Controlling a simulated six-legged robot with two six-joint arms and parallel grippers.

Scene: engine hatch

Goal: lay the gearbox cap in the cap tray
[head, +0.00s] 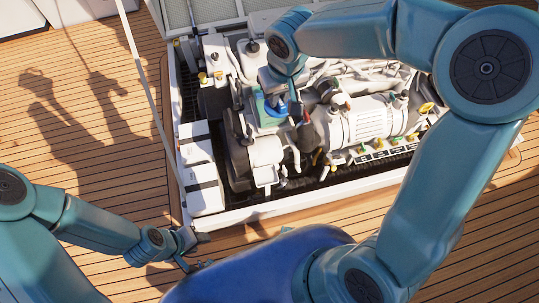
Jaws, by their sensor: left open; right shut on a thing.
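My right gripper (274,92) reaches down over the engine from the upper right and is shut on a small blue piece (279,109), likely the gearbox cap. The wrist hides much of it. A teal square-edged piece (262,118) shows directly under the jaws on top of the engine; it may be the cap tray. I cannot tell whether the blue piece touches it. My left gripper (193,250) is open and empty, low over the deck in front of the hatch's near left corner.
The white and grey engine (355,122) fills the open hatch, with hoses and coloured caps on it. White boxes (202,175) stand along the hatch's left side. A thin pale strut (147,95) rises at the left. The wooden deck (75,120) left of the hatch is clear.

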